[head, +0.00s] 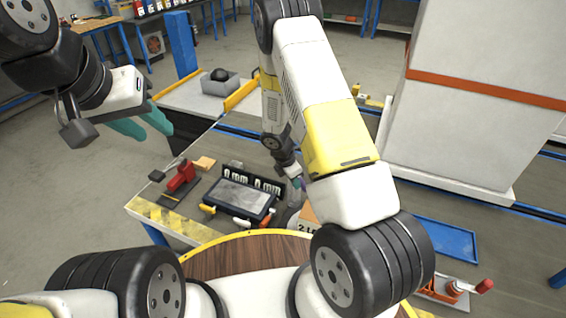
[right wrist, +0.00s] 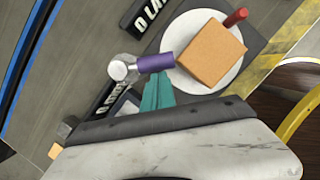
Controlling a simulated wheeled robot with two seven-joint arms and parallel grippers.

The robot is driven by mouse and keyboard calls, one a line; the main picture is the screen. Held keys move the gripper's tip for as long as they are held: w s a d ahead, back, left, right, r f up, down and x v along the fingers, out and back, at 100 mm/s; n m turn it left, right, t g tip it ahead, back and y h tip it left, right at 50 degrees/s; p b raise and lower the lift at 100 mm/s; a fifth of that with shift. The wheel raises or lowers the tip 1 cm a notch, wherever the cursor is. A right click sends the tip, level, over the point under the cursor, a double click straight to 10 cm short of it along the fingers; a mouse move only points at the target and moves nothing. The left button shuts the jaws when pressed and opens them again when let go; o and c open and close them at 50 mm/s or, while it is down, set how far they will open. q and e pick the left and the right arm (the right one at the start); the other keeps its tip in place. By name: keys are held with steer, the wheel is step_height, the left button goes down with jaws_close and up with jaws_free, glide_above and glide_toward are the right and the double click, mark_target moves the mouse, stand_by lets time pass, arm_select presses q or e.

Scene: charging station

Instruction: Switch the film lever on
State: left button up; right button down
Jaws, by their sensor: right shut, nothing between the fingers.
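In the right wrist view a lever with a purple handle (right wrist: 155,63) and a round pale metal end (right wrist: 118,70) stands just beyond my right gripper (right wrist: 158,78). Its teal fingers are together and empty, with their tips close to the purple handle; I cannot tell whether they touch. No label shows whether this is the film lever, and its on or off position is unclear. In the head view my right arm largely hides this spot. My left gripper (head: 148,122) is raised at the left, its teal fingers apart and empty, away from the table.
An orange-tan block (right wrist: 211,53) sits on a white disc (right wrist: 187,82) beside the lever, with a red handle (right wrist: 236,17) behind it.

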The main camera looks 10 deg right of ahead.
steer(key=shift+d+n, duration=0.3)
steer(key=shift+d, duration=0.5)
steer(key=shift+a, duration=0.1)
